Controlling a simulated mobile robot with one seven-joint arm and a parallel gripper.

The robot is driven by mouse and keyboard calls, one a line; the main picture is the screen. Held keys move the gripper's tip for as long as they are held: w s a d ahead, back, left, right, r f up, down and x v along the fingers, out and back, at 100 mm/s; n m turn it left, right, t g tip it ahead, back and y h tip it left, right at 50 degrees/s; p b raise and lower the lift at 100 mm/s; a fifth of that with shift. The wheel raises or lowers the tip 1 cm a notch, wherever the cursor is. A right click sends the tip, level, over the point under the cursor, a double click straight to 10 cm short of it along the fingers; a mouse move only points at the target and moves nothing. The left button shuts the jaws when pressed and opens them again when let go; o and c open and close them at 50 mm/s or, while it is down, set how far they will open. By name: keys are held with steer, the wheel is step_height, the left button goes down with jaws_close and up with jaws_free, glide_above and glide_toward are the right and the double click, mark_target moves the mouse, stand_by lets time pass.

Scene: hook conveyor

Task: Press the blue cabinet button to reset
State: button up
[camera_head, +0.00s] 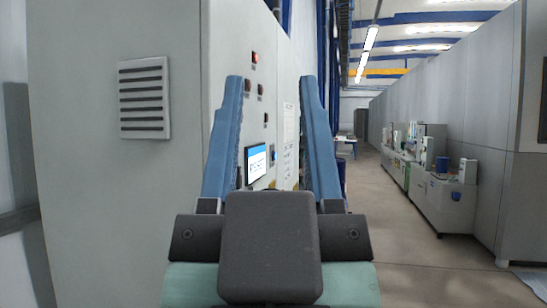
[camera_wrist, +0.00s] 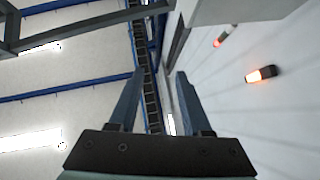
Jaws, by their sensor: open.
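The cabinet (camera_head: 85,60) stands close in front on the left in the head view, and its control face recedes to the right. That face carries a lit red button (camera_head: 254,57), several small dark reddish buttons (camera_head: 248,86) and a screen (camera_head: 257,165). I cannot make out a blue button; the fingers cover part of the face. My gripper (camera_head: 271,80) is open and empty, its two blue fingers pointing up in front of the cabinet. In the wrist view my gripper (camera_wrist: 158,75) also shows nothing between the fingers.
A vent grille (camera_head: 145,97) is on the cabinet's near side. At right, a low counter (camera_head: 447,200) with several devices runs along a grey wall. The aisle floor (camera_head: 400,250) between is clear. The wrist view shows the ceiling and two glowing orange lamps (camera_wrist: 262,75).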

jaws_close()
stand_by(1.4)
